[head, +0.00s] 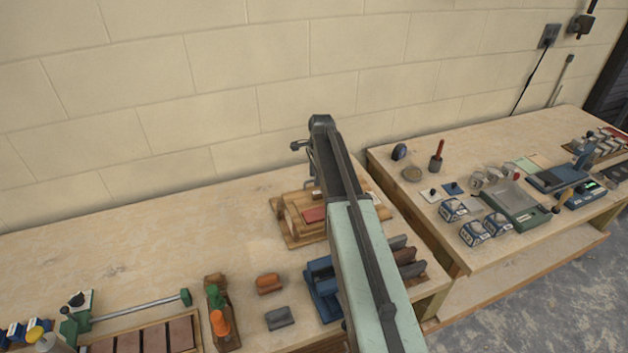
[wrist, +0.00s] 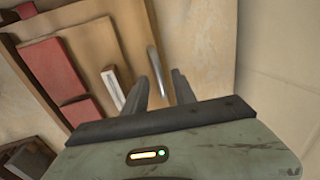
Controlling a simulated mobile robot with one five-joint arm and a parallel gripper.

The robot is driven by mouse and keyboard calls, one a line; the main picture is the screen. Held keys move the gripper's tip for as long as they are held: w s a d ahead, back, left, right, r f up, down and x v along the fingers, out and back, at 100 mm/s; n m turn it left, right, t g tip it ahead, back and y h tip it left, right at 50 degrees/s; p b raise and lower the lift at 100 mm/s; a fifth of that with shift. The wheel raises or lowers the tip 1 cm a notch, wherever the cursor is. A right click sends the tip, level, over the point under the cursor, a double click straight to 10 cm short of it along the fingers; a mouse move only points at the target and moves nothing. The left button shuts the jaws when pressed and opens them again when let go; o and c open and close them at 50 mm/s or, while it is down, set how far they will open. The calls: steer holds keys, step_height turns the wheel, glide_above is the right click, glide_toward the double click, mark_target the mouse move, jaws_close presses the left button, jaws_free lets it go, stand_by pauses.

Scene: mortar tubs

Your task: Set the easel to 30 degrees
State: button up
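The wooden easel (head: 287,232) stands on the left bench against the wall, with a red piece (head: 314,214) on it. My arm hides its right part. In the wrist view, the easel's wooden boards (wrist: 88,48) fill the upper left, with red pieces (wrist: 55,68) and a small pale block (wrist: 112,86). A curved grey metal bar (wrist: 155,68) stands out at the easel's right side. My gripper (wrist: 160,85) is open, and the bar shows between its two fingers. I cannot tell whether either finger touches it.
A blue holder (head: 321,290) and dark blocks (head: 405,258) stand in front of the easel. Orange (head: 269,283) and grey (head: 280,318) blocks lie to the left. A second bench (head: 455,245) with several instruments is at right. The left bench's back left is clear.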

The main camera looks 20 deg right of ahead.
jaws_close()
stand_by(1.2)
